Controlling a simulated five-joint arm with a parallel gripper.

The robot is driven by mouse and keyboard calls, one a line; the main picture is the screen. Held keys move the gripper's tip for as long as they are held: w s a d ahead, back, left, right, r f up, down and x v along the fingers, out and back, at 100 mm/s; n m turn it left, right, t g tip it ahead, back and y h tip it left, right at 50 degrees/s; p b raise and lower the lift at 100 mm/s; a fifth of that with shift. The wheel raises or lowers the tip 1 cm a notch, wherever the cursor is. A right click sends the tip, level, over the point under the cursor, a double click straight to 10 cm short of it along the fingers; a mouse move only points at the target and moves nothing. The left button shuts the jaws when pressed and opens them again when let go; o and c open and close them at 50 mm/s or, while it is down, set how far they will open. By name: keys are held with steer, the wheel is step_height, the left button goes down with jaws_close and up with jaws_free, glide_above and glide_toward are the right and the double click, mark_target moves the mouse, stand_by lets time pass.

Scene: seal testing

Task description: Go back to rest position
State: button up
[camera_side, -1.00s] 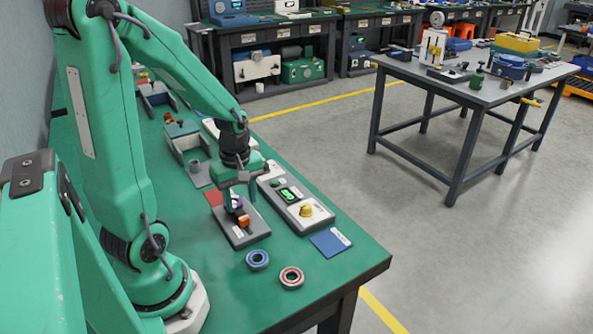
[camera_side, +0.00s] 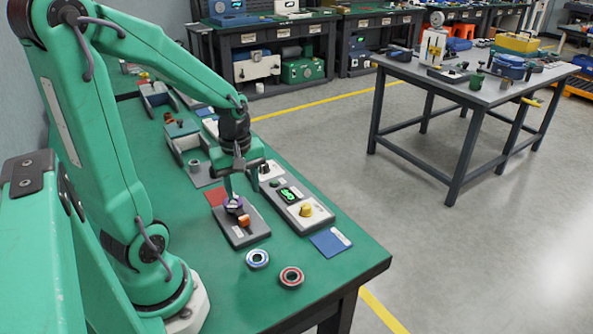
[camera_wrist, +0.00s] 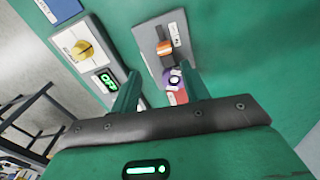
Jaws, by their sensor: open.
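My gripper (camera_side: 238,180) is open and empty, just above the grey test fixture (camera_side: 242,238) on the green bench. A purple seal ring (camera_side: 233,203) sits on the fixture below my fingertips, beside an orange knob (camera_side: 244,221). In the wrist view my gripper (camera_wrist: 160,84) shows its two fingers spread apart. The purple ring (camera_wrist: 174,80) shows between them, partly hidden by the right finger, and the orange knob (camera_wrist: 164,47) is farther up. I cannot tell the exact gap between fingertips and ring.
A control box (camera_side: 298,207) with a yellow knob and green display stands just right of the fixture. A blue pad (camera_side: 327,244) lies at right. Trays (camera_side: 188,142) stand behind.

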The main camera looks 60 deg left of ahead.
steer(key=s+d+r+m+t, duration=0.2)
steer(key=d+r+m+t, duration=0.3)
steer(key=d+r+m, duration=0.7)
steer(key=r+m, duration=0.1)
steer(key=m, duration=0.3)
steer(key=shift+m, duration=0.3)
stand_by(1.3)
